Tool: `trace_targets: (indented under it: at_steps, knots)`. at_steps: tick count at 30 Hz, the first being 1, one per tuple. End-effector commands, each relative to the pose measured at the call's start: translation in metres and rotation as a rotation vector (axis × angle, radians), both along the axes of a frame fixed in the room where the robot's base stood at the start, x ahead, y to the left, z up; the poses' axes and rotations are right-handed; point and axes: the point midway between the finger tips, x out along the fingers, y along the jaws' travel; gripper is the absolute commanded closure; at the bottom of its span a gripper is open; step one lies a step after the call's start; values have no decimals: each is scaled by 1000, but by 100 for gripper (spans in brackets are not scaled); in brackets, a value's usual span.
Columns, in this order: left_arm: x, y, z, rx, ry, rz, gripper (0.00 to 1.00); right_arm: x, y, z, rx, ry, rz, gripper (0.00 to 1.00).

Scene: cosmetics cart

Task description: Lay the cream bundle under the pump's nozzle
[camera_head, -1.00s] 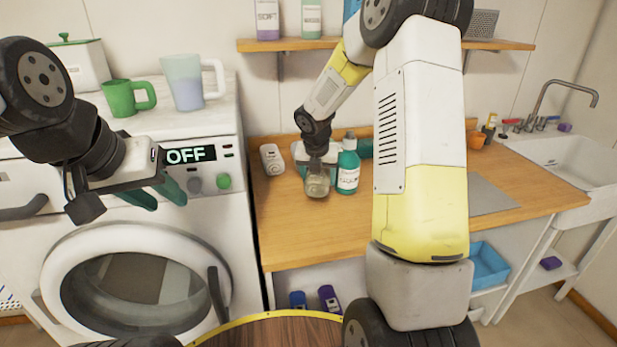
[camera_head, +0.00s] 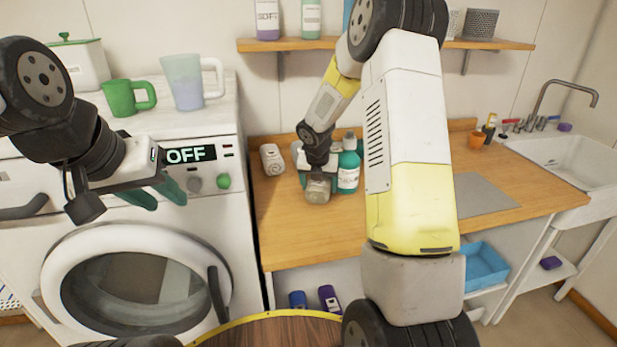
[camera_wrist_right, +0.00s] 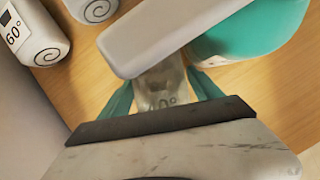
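The cream bundle (camera_head: 318,191), greyish and marked 40°, is between the teal fingers of my right gripper (camera_head: 318,178), near the worktop in front of the teal bottles. In the right wrist view the bundle (camera_wrist_right: 160,88) shows between both fingers, which seem shut on it. A pale grey bar, apparently the pump's nozzle (camera_wrist_right: 185,32), crosses over its far end in that view. Beside it is a teal bottle (camera_wrist_right: 250,28); in the head view a labelled teal bottle (camera_head: 348,178) stands just right of the gripper. My left gripper (camera_head: 163,196) is open and empty before the washing machine.
A white bundle marked 60° (camera_wrist_right: 28,38) and another spiral-ended one (camera_wrist_right: 95,8) lie left of my right gripper. The wooden worktop (camera_head: 300,235) is clear in front. The washing machine (camera_head: 215,240) is at left, the sink (camera_head: 570,160) at right.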

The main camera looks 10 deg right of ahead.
Motion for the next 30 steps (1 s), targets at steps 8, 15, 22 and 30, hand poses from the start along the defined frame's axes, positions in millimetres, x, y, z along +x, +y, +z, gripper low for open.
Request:
trace_targets:
  at_steps: [8,15,22,30]
  knots:
    - [0,0,0,0,0,0,64,-1,0,8,-1,-2,0,26]
    - [0,0,0,0,0,0,64,-17,6,50,-1,-5,-1,26]
    - [0,0,0,0,0,0,64,-34,13,92,0,-3,0,26]
    - [0,0,0,0,0,0,64,-48,16,119,18,-11,-41,26]
